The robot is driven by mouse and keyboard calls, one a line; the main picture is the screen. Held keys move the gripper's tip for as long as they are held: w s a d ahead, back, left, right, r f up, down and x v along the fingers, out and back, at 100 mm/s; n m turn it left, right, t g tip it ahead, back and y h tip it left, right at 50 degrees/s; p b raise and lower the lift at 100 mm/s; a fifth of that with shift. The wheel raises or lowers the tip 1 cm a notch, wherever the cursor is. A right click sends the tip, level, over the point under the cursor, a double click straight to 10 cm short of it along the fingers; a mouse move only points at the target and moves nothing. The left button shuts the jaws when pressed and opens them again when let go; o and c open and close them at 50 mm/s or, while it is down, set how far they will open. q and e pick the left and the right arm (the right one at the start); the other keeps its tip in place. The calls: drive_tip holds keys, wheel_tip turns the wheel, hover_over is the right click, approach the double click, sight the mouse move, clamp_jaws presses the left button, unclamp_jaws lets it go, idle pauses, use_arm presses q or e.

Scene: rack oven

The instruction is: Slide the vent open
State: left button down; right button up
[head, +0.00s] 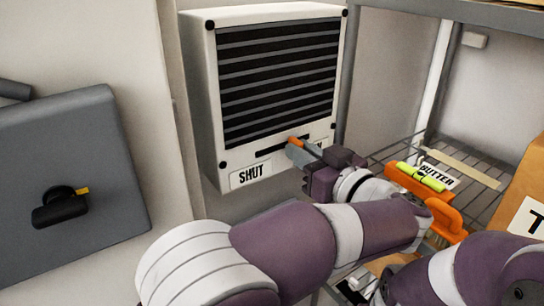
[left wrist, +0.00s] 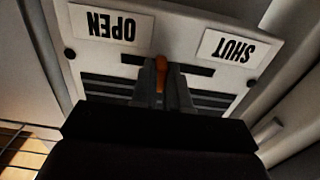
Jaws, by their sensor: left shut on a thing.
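The vent (head: 279,84) is a white box on the wall with dark slats, a slot below them and a SHUT label (head: 251,174) at lower left. An orange slider knob (head: 298,143) sits in the slot, toward the right in the head view. My left gripper (head: 298,153) is shut on this knob and partly hides the right-hand label. The left wrist view, upside down, shows the knob (left wrist: 161,73) between the fingers, nearer the OPEN label (left wrist: 112,25) end of the slot. My right arm (head: 490,262) is at lower right; its fingers are not clear.
A wire rack (head: 470,168) stands right of the vent. It holds an orange item (head: 412,186) with a yellow-green marker (head: 420,177), a BUTTER label and a cardboard box (head: 525,190). A grey panel with a black knob (head: 62,210) is at left.

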use_arm(q)
drive_tip(key=shift+w+d+r+p, duration=0.25)
drive_tip(key=shift+w+d+p, duration=0.3)
drive_tip(key=shift+d+p, duration=0.25)
drive_tip(key=shift+d, duration=0.1)
drive_tip(key=shift+w+d+r+p, duration=0.1)
drive_tip(key=shift+w+d+p, duration=0.35)
drive_tip(key=shift+d+p, duration=0.1)
drive_tip(key=c, duration=1.5)
unclamp_jaws()
drive_tip(key=shift+w+d, duration=0.1)
drive_tip(key=shift+c, duration=0.2)
drive_tip(key=o, duration=0.5)
drive_tip(key=shift+o, duration=0.6)
drive_tip(key=shift+s, duration=0.35)
